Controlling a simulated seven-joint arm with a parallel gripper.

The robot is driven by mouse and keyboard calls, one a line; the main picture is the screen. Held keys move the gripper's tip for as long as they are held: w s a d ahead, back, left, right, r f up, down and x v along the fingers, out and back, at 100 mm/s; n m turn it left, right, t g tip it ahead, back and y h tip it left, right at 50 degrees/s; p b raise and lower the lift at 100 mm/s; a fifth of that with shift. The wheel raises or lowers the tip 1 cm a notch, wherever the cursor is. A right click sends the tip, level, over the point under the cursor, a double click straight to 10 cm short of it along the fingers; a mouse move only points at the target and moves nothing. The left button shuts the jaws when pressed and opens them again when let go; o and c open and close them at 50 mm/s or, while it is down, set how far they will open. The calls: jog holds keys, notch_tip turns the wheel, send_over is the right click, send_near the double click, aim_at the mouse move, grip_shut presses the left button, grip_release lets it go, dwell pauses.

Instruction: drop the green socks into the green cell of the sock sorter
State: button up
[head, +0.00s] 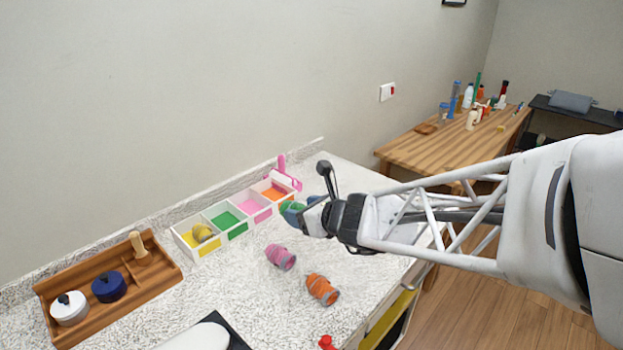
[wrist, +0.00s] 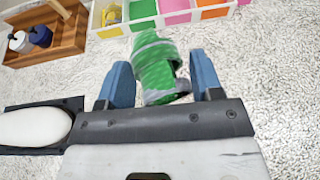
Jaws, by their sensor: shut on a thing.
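The green socks (wrist: 157,68), a rolled bundle with grey bands, are between the blue fingertips of my gripper (wrist: 160,82). In the head view my gripper (head: 298,214) holds the green socks (head: 291,208) above the counter, to the right of the green cell. The sock sorter (head: 190,241) is a white tray with yellow, green, pink and orange cells in a row. The green cell (head: 225,219) looks empty; it also shows in the wrist view (wrist: 142,10). Yellow socks (head: 202,232) lie in the yellow cell.
Pink socks (head: 280,257) and orange socks (head: 322,289) lie on the counter in front of the sorter. A wooden tray (head: 150,283) with a white and a blue lidded pot stands at the left. A pink object (head: 284,172) stands behind the orange cell.

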jog(key=w+a+r+n+g+y, duration=0.1)
jog(key=w+a+n+g, duration=0.1)
jog(key=w+a, duration=0.6)
jog(key=shift+a+r+y, duration=0.2)
jog(key=shift+r+y, duration=0.05)
jog(key=shift+y, duration=0.05)
jog(key=w+a+n+g, duration=0.1)
jog(key=w+a, duration=0.1)
jog(key=a, duration=0.1)
jog(key=w+a+f+y, duration=0.1)
jog(key=w+a, duration=0.2)
jog(key=a, duration=0.1)
jog(key=w+a+n+g, duration=0.1)
jog(key=w+a, duration=0.1)
jog(key=a, duration=0.2)
jog(key=shift+w+f+n+g+y, duration=0.15)
jog(key=shift+w+n+g+y, duration=0.15)
jog(key=shift+f, duration=0.2)
jog(key=shift+f, duration=2.8)
jog(key=o, duration=1)
jog(key=shift+o, duration=0.2)
